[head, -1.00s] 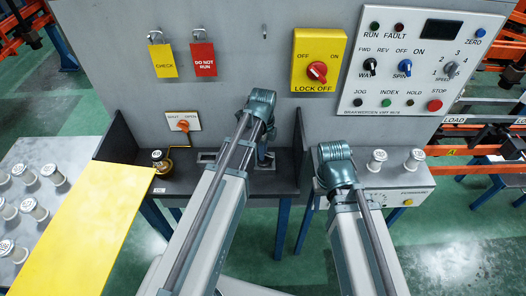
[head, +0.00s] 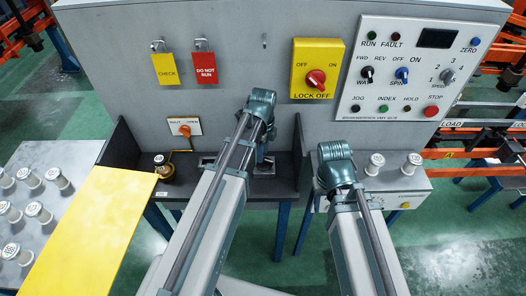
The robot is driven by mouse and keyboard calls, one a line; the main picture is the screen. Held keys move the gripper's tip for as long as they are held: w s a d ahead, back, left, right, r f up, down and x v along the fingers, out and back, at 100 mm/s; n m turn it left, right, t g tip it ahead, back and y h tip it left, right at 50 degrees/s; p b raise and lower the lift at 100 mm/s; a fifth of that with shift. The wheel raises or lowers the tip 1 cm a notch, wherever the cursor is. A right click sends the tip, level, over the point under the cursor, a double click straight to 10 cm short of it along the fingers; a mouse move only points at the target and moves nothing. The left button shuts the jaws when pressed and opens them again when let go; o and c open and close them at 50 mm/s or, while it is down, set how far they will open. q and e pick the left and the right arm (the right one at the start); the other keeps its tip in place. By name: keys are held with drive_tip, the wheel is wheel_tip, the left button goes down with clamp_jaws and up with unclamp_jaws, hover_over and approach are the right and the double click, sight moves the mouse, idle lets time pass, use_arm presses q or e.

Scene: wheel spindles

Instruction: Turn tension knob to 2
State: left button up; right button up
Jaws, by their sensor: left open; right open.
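No knob marked as tension can be made out. A pale box (head: 415,185) at the right has a front face partly hidden behind my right arm; its markings are too small to read. My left gripper (head: 264,158) hangs over the dark bench in front of the grey machine, empty, with its fingers mostly hidden by the wrist. My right gripper (head: 325,190) is beside the left end of the pale box, its fingertips hidden behind the arm. Neither gripper visibly touches a knob.
A control panel (head: 435,97) with a speed knob (head: 446,76) and a red lock-off switch (head: 316,78) are on the machine. White-capped spools stand on the pale box and left table. A yellow board (head: 85,235) lies at the left.

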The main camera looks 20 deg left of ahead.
use_arm(q)
wheel_tip(320, 180, up, 11)
drive_tip(key=p, duration=1)
drive_tip(key=shift+r, duration=0.2)
drive_tip(key=shift+f, duration=0.1)
drive_tip(key=s+d+f+n+y+b, duration=0.1)
drive_tip(key=s+d+n, duration=1)
drive_tip(key=s+n, duration=0.4)
drive_tip(key=shift+f+n, duration=0.15)
drive_tip(key=shift+n, duration=0.15)
